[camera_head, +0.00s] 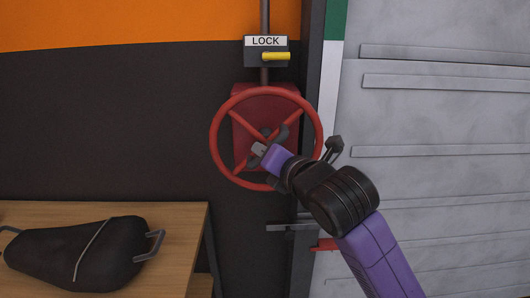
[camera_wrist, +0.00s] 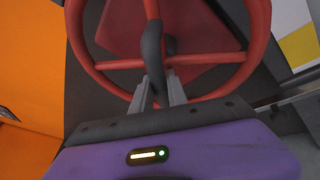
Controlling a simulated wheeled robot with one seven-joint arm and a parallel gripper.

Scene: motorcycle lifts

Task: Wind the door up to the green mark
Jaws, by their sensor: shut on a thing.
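The red handwheel (camera_head: 213,138) is mounted on a red plate on the dark wall, left of the door. My gripper (camera_head: 261,149) reaches in front of the wheel near its hub. In the wrist view the two fingers of my gripper (camera_wrist: 158,92) are closed on a dark grip (camera_wrist: 152,45) at the wheel; their exact contact is partly hidden. The wheel's rim and spokes also show there (camera_wrist: 200,58). The grey ribbed door (camera_head: 440,120) fills the right side. The green mark (camera_head: 335,18) is at the top of the strip beside the door. A small red tab (camera_head: 325,244) sits low at the door's left edge.
Above the wheel is a box labelled LOCK (camera_head: 265,42) with a yellow lever (camera_head: 276,57) lying horizontal. A wooden bench (camera_head: 185,225) with a black seat (camera_head: 85,255) stands at lower left. A dark bracket (camera_head: 290,226) juts out below the wheel.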

